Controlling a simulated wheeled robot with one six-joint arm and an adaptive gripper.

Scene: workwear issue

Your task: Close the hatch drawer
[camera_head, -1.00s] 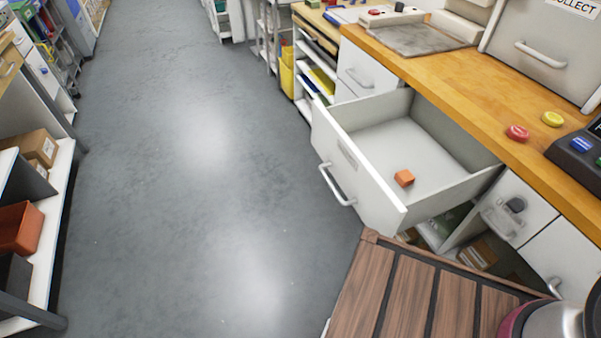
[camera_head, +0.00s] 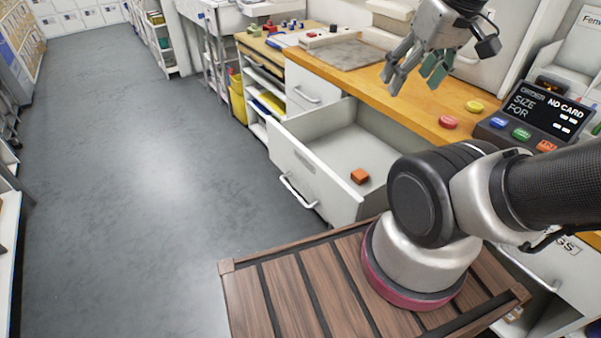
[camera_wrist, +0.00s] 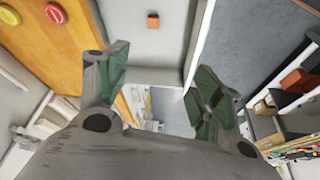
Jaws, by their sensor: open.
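The hatch drawer (camera_head: 312,182) is a white drawer pulled well out from under the wooden counter in the head view. Its front has a silver bar handle (camera_head: 298,192) and faces the aisle. A small orange block (camera_head: 359,176) lies inside on the drawer floor; it also shows in the wrist view (camera_wrist: 153,21). My gripper (camera_head: 397,72) is open and empty, above the counter edge behind and to the right of the drawer. In the wrist view, its two green-padded fingers (camera_wrist: 165,95) are spread apart, with the drawer's inside beyond them. Nothing touches the drawer.
Shelves with a yellow bin (camera_head: 237,100) stand beyond the drawer. The grey floor (camera_head: 140,200) in front of the drawer is clear.

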